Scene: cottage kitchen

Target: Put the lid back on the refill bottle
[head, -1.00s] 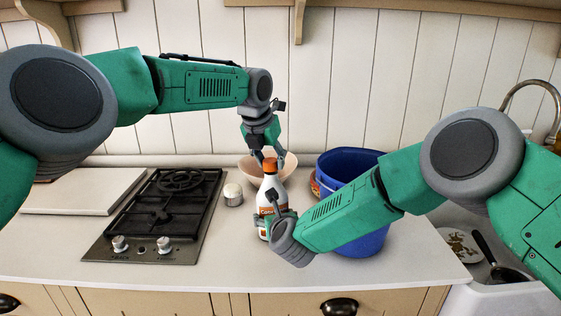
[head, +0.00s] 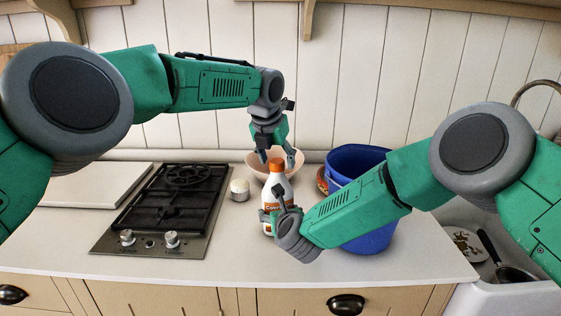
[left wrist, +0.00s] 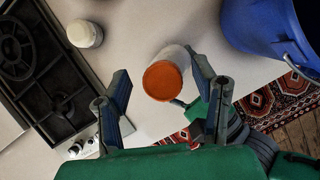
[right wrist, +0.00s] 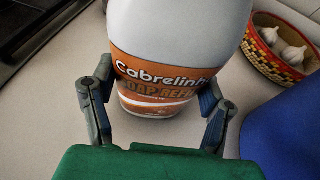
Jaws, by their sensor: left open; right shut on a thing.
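The white refill bottle (head: 278,199) with an orange label stands upright on the counter in the head view. Its orange lid (head: 277,165) sits on top of it; whether it is fully seated I cannot tell. My right gripper (right wrist: 158,105) is shut on the bottle's body, with a finger on each side of the label. My left gripper (head: 279,160) is above the bottle, pointing down and open. In the left wrist view the lid (left wrist: 162,81) shows from above, between and beyond the open fingers, apparently not gripped.
A blue bucket (head: 366,235) stands right of the bottle, close to my right arm. A pale bowl (head: 257,165) is behind it. A gas hob (head: 150,244) and a small white-lidded jar (head: 239,190) are to the left. A patterned basket of garlic (right wrist: 268,56) is near the bucket.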

